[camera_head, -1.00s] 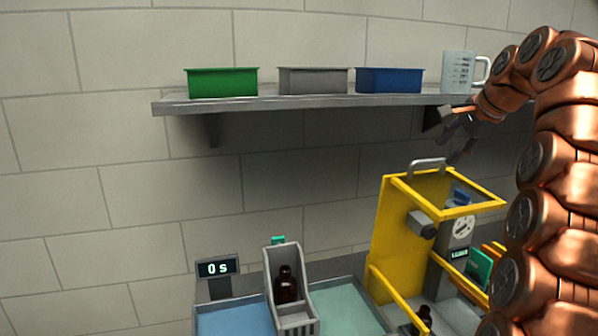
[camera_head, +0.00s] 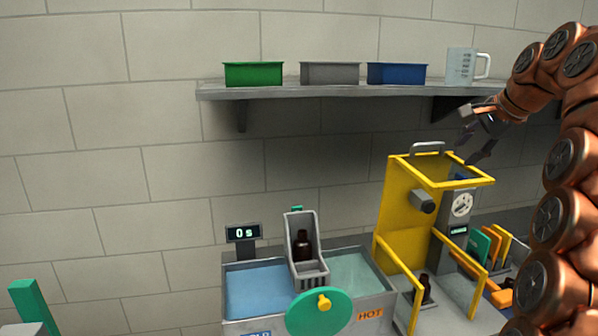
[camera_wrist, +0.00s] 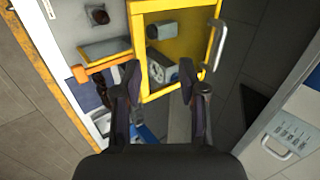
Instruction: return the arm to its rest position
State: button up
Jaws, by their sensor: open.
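My copper-coloured arm stands at the right of the head view. My gripper (camera_head: 474,142) is open and empty, below the shelf's right part and just above the yellow-framed machine (camera_head: 400,205). In the wrist view, the open fingers of my gripper (camera_wrist: 158,88) point toward the yellow frame (camera_wrist: 180,20) and its round gauge, with nothing between them.
A shelf (camera_head: 320,91) holds green (camera_head: 253,74), grey (camera_head: 330,73) and blue (camera_head: 396,73) bins and a measuring jug (camera_head: 461,66).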

jog(key=s+a+f+n+g, duration=0.5)
jog(key=s+a+f+n, duration=0.3)
jog(key=s+a+f, duration=0.75)
jog(key=s+a+f+n+g, duration=0.1)
jog(key=s+f+n, duration=0.1)
jog(key=s+f, duration=0.4)
jog(key=s+a+f+n+g+h+b, duration=0.1)
jog(key=s+f+n, duration=0.1)
jog(key=s+f, duration=0.5)
jog(key=s+f+n+g+h, duration=0.1)
jog(key=s+f, duration=0.5)
jog(key=s, duration=0.9)
jog(key=shift+s+a+f+n+g+b, duration=0.2)
jog(key=shift+a+n+g+b, duration=0.3)
jog(key=shift+n, duration=0.5)
